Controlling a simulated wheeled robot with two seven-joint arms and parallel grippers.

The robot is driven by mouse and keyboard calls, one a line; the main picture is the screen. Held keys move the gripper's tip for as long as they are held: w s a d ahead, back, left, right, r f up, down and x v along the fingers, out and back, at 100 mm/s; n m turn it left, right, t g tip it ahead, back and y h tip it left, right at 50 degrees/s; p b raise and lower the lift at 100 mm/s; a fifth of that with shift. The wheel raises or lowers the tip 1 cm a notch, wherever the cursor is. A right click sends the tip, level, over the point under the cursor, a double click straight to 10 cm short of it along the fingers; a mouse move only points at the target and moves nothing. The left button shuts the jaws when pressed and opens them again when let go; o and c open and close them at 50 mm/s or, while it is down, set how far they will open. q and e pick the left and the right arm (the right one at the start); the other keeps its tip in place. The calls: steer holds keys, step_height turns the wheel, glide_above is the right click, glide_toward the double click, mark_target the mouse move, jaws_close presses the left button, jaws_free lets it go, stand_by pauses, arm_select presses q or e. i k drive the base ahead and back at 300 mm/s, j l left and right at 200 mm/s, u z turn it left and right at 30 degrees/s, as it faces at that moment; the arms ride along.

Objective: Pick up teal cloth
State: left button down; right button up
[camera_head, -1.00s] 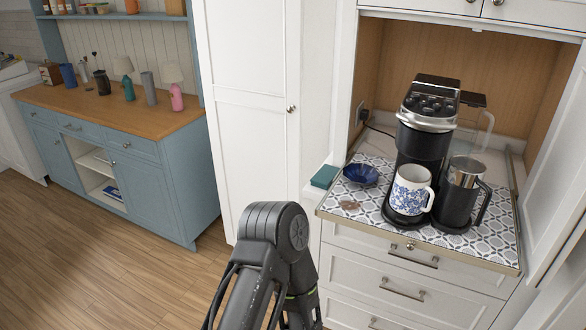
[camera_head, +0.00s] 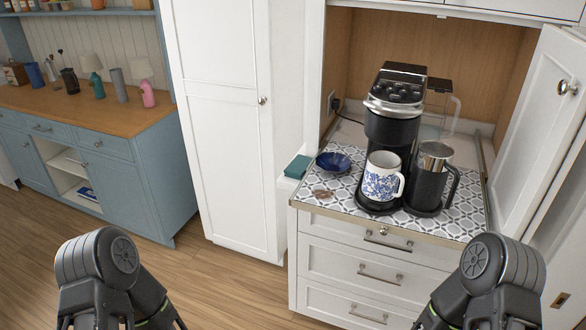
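The teal cloth (camera_head: 298,166) is a small folded block on the narrow white ledge at the left of the coffee tray, next to the tall white cabinet. Nothing covers it. My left arm shows at the lower left and my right arm at the lower right, both well below and apart from the cloth. Only dark upper arm links show; neither gripper's fingers are in the frame.
The patterned tray (camera_head: 343,200) holds a black coffee machine (camera_head: 392,130), a blue-and-white mug (camera_head: 381,181), a dark steel pitcher (camera_head: 427,180) and a blue bowl (camera_head: 333,162) close to the cloth. An open white door (camera_head: 535,140) stands at right. The wooden floor (camera_head: 220,285) is clear.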

mark_target(295, 170)
steer(key=i+j+u, duration=0.2)
steer(key=i+j, duration=0.15)
steer(key=i+j+u, duration=0.15)
steer(key=i+j, duration=0.15)
steer(key=i, duration=0.2)
steer(key=i+j+u, duration=0.2)
steer(key=i, duration=0.25)
